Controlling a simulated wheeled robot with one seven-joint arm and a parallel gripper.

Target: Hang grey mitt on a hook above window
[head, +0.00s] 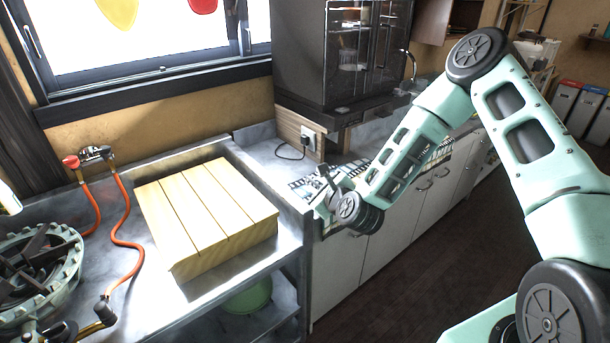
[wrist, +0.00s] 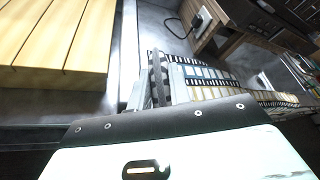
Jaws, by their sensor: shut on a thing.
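My gripper (head: 326,192) is low over the counter, right of the wooden slatted block, and is shut. In the wrist view my gripper (wrist: 163,88) has a thin grey piece between its fingers. It appears to be the grey mitt, edge-on and mostly hidden. The window (head: 150,45) is at the upper left, well above and left of my gripper. Its top and any hooks are outside the picture. The lower ends of a yellow mitt-like shape (head: 118,9) and a red one (head: 203,5) hang in front of the glass.
The slatted block (head: 205,215) lies on the metal counter (head: 150,290) below the window. Red hoses (head: 125,235) and a toothed ring (head: 70,245) are at left. A dark glass-fronted cabinet (head: 350,50) stands right of the window. A patterned strip (wrist: 210,82) lies beyond my fingers.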

